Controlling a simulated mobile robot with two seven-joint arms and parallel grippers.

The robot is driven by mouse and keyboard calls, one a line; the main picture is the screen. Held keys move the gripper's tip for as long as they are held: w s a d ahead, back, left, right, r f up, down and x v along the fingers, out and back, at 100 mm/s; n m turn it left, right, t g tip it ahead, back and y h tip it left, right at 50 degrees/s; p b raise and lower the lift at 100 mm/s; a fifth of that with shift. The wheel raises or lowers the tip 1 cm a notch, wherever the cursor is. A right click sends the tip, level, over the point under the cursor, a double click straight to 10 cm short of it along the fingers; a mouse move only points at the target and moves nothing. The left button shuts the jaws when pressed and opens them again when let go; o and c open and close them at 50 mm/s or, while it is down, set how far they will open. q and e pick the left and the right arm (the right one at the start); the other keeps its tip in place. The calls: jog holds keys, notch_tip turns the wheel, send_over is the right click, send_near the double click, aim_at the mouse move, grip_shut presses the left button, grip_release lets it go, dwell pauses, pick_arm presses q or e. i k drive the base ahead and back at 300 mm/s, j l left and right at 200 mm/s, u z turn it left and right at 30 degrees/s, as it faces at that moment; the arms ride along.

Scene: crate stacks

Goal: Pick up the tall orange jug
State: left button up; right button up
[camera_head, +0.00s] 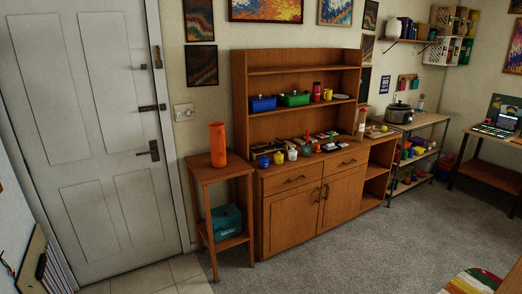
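The tall orange jug (217,145) stands upright on top of a narrow wooden side table (203,171), left of the wooden cabinet and right of the door. Nothing blocks my view of it. Neither of my grippers shows in the head view, and nothing is touching the jug apart from the table under it.
A teal box (227,220) sits on the side table's lower shelf. The wooden cabinet (292,220) beside it carries many small items. A closed door (95,130) is at left. Grey carpet (330,258) is open in front, with a colourful rug (472,282) at lower right.

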aim_at(216, 129)
jog(key=i+j+u, duration=0.1)
jog(key=i+j, duration=0.2)
jog(key=i, duration=0.2)
jog(key=i+j, duration=0.3)
jog(key=i, duration=0.2)
jog(key=i+j+u, duration=0.15)
jog(key=i+j, duration=0.15)
jog(key=i, duration=0.2)
jog(key=i+j, duration=0.2)
jog(key=i, duration=0.35)
jog(key=i+j+u, duration=0.15)
jog(key=i, duration=0.35)
jog(key=j, duration=0.05)
